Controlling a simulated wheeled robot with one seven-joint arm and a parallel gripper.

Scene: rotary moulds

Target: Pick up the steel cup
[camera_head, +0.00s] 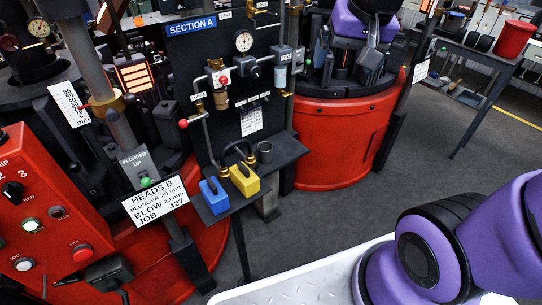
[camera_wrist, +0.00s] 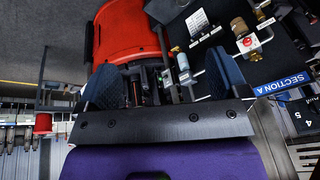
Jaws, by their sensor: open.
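The steel cup (camera_head: 264,152) is a small dark-grey cup standing upright on the dark shelf (camera_head: 285,150), near its back right part. I cannot make out the cup in the wrist view.
The red drum (camera_head: 345,140) stands right of the shelf. Open floor (camera_head: 340,215) lies in front.

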